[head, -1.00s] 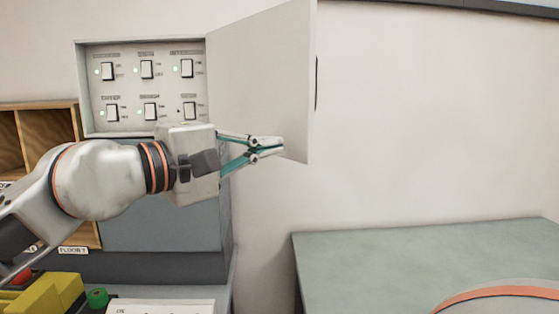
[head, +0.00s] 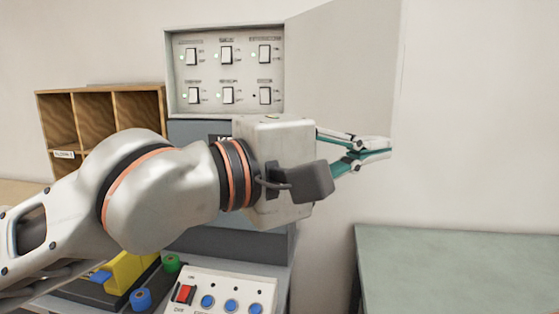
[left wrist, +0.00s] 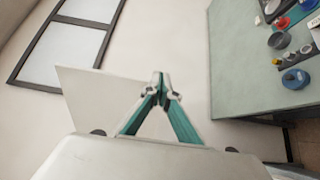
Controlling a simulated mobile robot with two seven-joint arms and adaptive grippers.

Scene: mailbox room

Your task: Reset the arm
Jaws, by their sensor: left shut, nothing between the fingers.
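My left arm comes in from the left in the head view. Its gripper (head: 388,146) is shut and empty, its fingertips pointing right, in front of the lower part of the open panel door (head: 345,70). In the left wrist view the gripper (left wrist: 160,78) shows its fingertips together with nothing between them, and the door (left wrist: 105,95) is behind and to the left. The switch panel (head: 228,75) on the wall has several white rocker switches with small green lights; the light by the lower right switch is dark. My right gripper is not in view.
A wooden pigeonhole shelf (head: 90,125) stands at the left. A white box with a red switch and blue buttons (head: 215,297) is below my arm. A green-topped table (head: 460,265) is at the right; several small items lie on it in the left wrist view.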

